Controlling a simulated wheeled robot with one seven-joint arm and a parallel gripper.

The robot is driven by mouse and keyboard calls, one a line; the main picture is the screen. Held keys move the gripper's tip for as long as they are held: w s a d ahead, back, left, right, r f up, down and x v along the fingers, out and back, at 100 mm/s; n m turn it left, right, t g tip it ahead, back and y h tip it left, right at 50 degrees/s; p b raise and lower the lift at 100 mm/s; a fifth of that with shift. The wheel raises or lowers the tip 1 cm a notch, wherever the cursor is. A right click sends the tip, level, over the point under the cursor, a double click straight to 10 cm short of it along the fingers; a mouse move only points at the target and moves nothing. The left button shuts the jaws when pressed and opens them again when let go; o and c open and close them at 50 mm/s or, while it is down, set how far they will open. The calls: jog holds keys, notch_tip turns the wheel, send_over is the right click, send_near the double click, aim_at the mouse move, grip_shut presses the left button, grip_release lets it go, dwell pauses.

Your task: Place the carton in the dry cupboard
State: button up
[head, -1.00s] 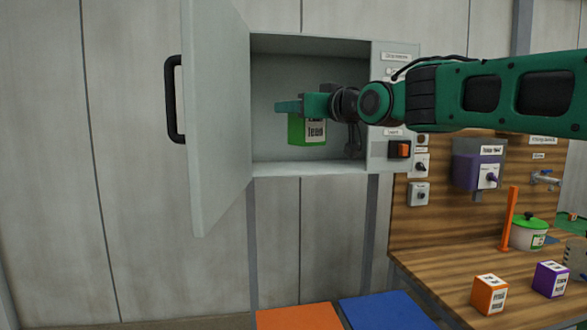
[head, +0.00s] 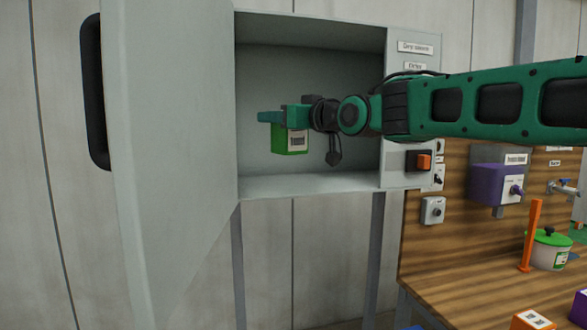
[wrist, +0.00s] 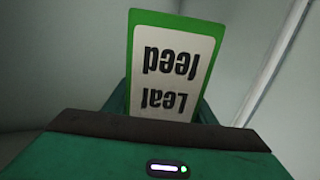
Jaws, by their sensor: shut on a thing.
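The green carton (head: 290,140) has a white label and hangs upright from my gripper (head: 272,117), which is shut on its top. In the wrist view the carton (wrist: 138,58) fills the middle, and its label reads "Leaf feed". The dry cupboard (head: 310,188) is a pale grey wall box with its door (head: 175,130) swung wide open to the left. The carton is in front of or inside the cupboard's opening, above its floor and apart from it. The exact depth is hard to tell. The fingertips are partly hidden by the carton in the wrist view.
A panel with an orange switch (head: 424,162) borders the cupboard on the right. A wooden bench (head: 470,295) stands at lower right with a lidded pot (head: 548,250), an orange post (head: 530,235) and an orange carton (head: 532,321). The cupboard's inside looks otherwise empty.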

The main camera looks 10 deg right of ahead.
jog(key=shift+w+d+f, duration=0.95)
jog(key=shift+w+f, duration=0.4)
jog(key=shift+f, duration=0.25)
jog(key=shift+w+d+f, duration=0.9)
jog(key=shift+w+f, duration=0.4)
jog(key=shift+f, duration=0.35)
jog(key=shift+w+d+f, duration=0.95)
jog(key=shift+w+f, duration=0.4)
jog(key=shift+f, duration=0.25)
jog(key=o, duration=1.3)
jog(key=shift+s, duration=0.1)
jog(key=v, duration=1.1)
jog(key=shift+s, duration=0.15)
jog(key=shift+s+d, duration=0.15)
jog(key=shift+s, duration=0.15)
